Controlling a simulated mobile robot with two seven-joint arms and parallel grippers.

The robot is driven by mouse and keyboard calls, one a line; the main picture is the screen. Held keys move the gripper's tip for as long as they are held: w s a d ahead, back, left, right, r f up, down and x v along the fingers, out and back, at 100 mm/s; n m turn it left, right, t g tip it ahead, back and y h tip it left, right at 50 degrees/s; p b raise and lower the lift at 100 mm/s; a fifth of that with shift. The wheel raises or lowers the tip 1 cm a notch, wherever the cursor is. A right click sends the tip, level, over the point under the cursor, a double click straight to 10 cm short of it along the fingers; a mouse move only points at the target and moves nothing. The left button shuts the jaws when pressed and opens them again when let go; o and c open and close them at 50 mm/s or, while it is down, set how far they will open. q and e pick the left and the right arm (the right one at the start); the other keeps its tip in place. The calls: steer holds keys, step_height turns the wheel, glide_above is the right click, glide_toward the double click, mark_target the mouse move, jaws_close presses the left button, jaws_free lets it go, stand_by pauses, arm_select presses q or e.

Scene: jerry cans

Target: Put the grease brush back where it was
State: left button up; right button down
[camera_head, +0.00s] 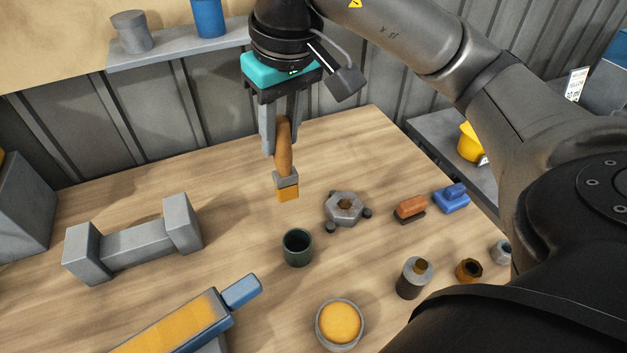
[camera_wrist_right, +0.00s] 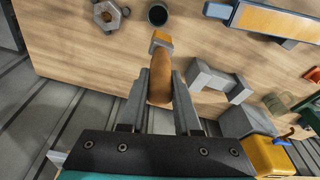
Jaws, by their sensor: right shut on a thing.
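The grease brush (camera_head: 284,150) has a brown wooden handle, a grey collar and a yellow-orange tip. My right gripper (camera_head: 281,128) is shut on its handle and holds it upright, tip down, above the wooden table. In the right wrist view the brush (camera_wrist_right: 160,78) stands between the two fingers of my right gripper (camera_wrist_right: 160,85), its tip pointing away from the palm. A dark green cup (camera_head: 297,248), open at the top and dark inside, stands on the table below and slightly right of the brush in the head view. It also shows in the wrist view (camera_wrist_right: 157,15). My left gripper is not in view.
A grey hexagonal part (camera_head: 344,208) is right of the brush. A bowl of yellow grease (camera_head: 340,323), a grey bottle (camera_head: 413,278) and a brown-red brush (camera_head: 411,208) stand nearby. A grey block cradle (camera_head: 135,242) and a blue-ended yellow piece (camera_head: 190,318) lie left. Bare table surrounds the cup.

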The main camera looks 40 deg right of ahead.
mark_target(296, 195)
steer(key=shift+s+d+f, duration=0.1)
steer(key=shift+d, duration=0.35)
steer(key=shift+d+f, duration=0.1)
steer(key=shift+d, duration=0.05)
steer(key=s+b+x, duration=0.1)
steer(key=x, duration=0.4)
steer(key=s+b+x, duration=0.1)
steer(key=x, duration=0.4)
steer(key=s+b+x, duration=0.1)
steer(key=x, duration=0.4)
steer(key=shift+s+f, duration=0.1)
steer(key=shift+f, duration=0.15)
steer(key=shift+s+b+x, duration=0.2)
steer(key=shift+x, duration=0.85)
steer(key=shift+s+b+x, duration=0.2)
steer(key=shift+s+x, duration=0.05)
steer(key=shift+x, duration=0.8)
steer(key=shift+f, duration=0.1)
steer(key=shift+f, duration=0.2)
steer(key=c, duration=0.6)
jaws_free()
steer(key=shift+r, duration=0.1)
